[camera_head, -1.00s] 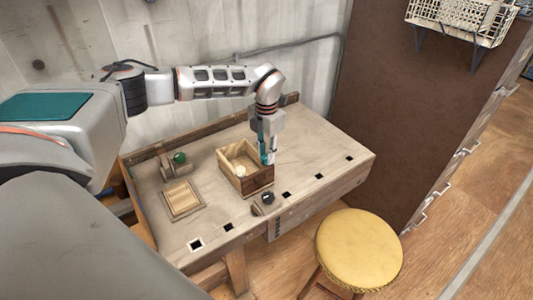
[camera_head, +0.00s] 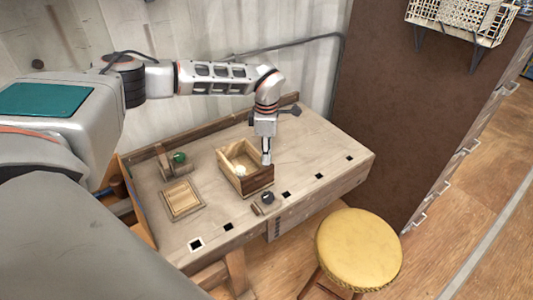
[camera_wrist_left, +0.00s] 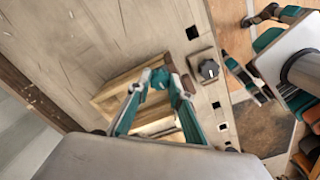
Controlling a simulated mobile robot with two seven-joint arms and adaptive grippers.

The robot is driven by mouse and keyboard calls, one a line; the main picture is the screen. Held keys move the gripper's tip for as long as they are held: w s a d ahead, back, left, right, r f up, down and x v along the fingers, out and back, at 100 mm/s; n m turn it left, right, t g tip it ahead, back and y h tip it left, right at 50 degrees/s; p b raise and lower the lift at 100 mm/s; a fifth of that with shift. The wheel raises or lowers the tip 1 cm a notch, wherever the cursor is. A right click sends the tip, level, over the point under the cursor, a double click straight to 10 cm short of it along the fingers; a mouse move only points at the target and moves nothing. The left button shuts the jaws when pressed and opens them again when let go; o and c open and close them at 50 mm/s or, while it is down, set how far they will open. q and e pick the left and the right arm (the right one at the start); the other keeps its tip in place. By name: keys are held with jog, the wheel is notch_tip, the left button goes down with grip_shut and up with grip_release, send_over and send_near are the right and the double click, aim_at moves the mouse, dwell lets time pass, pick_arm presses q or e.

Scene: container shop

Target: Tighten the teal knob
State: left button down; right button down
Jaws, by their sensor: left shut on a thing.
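My left gripper (camera_head: 267,158) points down at the right front corner of an open wooden box (camera_head: 231,174) on the workbench. In the left wrist view its fingers (camera_wrist_left: 160,82) close on a small teal shape between the tips, which looks like the teal knob (camera_wrist_left: 159,77). The fingers largely cover it, and in the head view the gripper hides it. A darker green knob (camera_head: 179,157) sits on a wooden block at the back left. My right gripper (camera_wrist_left: 257,58) shows only in the left wrist view, with its fingers spread apart, away from the box.
A dark knob (camera_head: 267,197) stands on a small block at the bench's front edge. A square wooden frame (camera_head: 182,199) lies to the left. A yellow stool (camera_head: 358,250) stands in front. The bench's right end is clear.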

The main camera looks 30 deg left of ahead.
pick_arm(q)
jog(key=m, duration=0.4)
jog(key=shift+m, duration=0.4)
dwell(0.4)
jog(key=c, duration=1.8)
grip_release()
notch_tip(320, 180, up, 12)
jog(key=shift+r, duration=0.1)
